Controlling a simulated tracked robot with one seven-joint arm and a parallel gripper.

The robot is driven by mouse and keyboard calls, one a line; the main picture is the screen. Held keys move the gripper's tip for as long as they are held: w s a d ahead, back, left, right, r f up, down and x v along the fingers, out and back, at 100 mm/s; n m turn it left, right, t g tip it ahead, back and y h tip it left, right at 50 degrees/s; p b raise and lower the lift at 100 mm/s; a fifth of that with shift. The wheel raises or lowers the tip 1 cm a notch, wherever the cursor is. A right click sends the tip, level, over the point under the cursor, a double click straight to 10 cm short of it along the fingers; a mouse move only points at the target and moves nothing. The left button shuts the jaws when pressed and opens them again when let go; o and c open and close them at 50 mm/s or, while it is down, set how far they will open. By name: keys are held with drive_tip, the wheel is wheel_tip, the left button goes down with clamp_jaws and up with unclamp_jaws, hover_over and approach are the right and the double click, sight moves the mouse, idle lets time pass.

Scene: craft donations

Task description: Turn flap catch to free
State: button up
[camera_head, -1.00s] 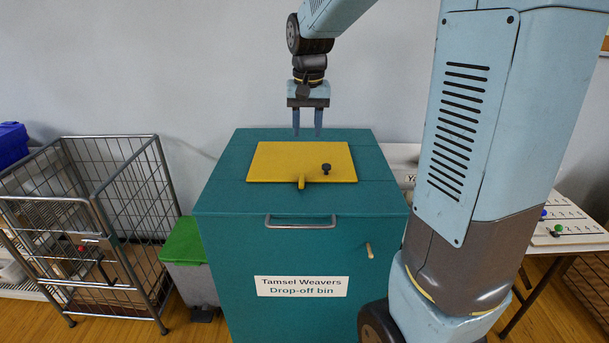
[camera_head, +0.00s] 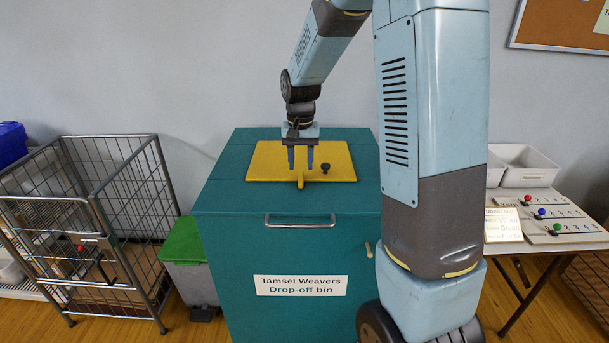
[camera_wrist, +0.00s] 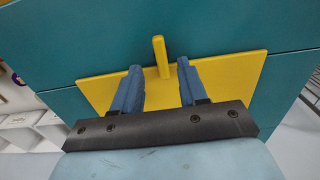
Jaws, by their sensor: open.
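The yellow flap (camera_head: 270,165) lies flat in the top of the teal drop-off bin (camera_head: 228,195). A narrow yellow catch bar (camera_head: 300,182) sits at the flap's front edge and points out across it onto the teal lid. It also shows in the wrist view (camera_wrist: 158,48). My gripper (camera_head: 300,170) is open and empty, pointing down over the flap. In the wrist view the bar appears between and just beyond the two blue fingertips (camera_wrist: 159,66); I cannot tell the height gap. A black knob (camera_head: 325,168) stands on the flap, right of my fingers.
A metal handle (camera_head: 300,220) and a small wooden peg (camera_head: 368,250) are on the bin's front. A wire cage trolley (camera_head: 100,220) and a green-lidded grey bin (camera_head: 185,242) stand left. A table with coloured knobs (camera_head: 545,225) and white trays (camera_head: 525,170) stands right.

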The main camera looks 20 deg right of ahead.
sight(301, 179)
drive_tip(key=shift+f, duration=2.5)
